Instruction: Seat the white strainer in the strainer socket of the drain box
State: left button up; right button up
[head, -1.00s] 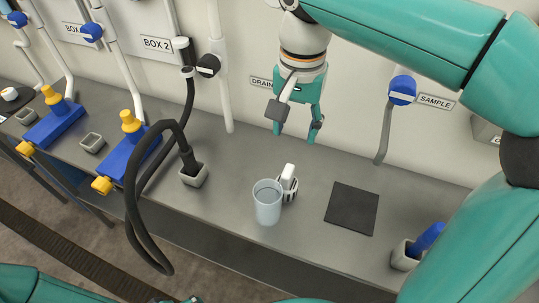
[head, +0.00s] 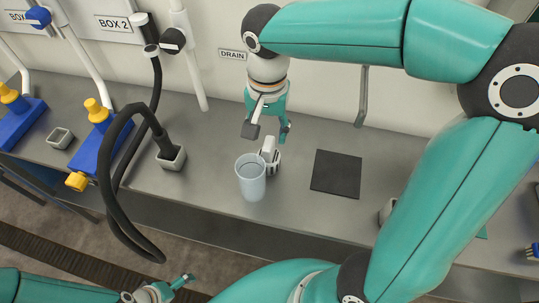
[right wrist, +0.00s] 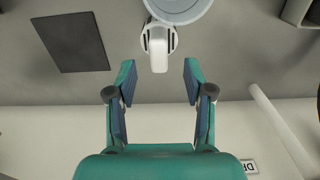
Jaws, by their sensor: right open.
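The white strainer (head: 269,149), an upright white piece with a slotted base, stands on the grey bench right behind a pale translucent cup (head: 251,180). In the right wrist view the strainer (right wrist: 157,47) is close to the cup's rim. My right gripper (head: 268,131) is open and empty, pointing down just behind the strainer. In the right wrist view its fingers (right wrist: 159,80) are apart, with the strainer beyond the tips, roughly centred between them. My left gripper (head: 172,289) is at the bottom edge; its jaw state is unclear. I cannot make out the drain box or its strainer socket.
A dark square mat (head: 336,174) lies right of the cup. A black hose (head: 108,165) loops over the bench's front edge from a grey socket (head: 171,158). Blue blocks with yellow caps stand at left. A DRAIN label (head: 232,54) is on the wall.

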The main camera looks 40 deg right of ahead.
aim_at(268, 142)
notch_tip(268, 142, down, 5)
jog(key=shift+d, duration=0.1)
jog(key=shift+c, duration=0.2)
grip_shut()
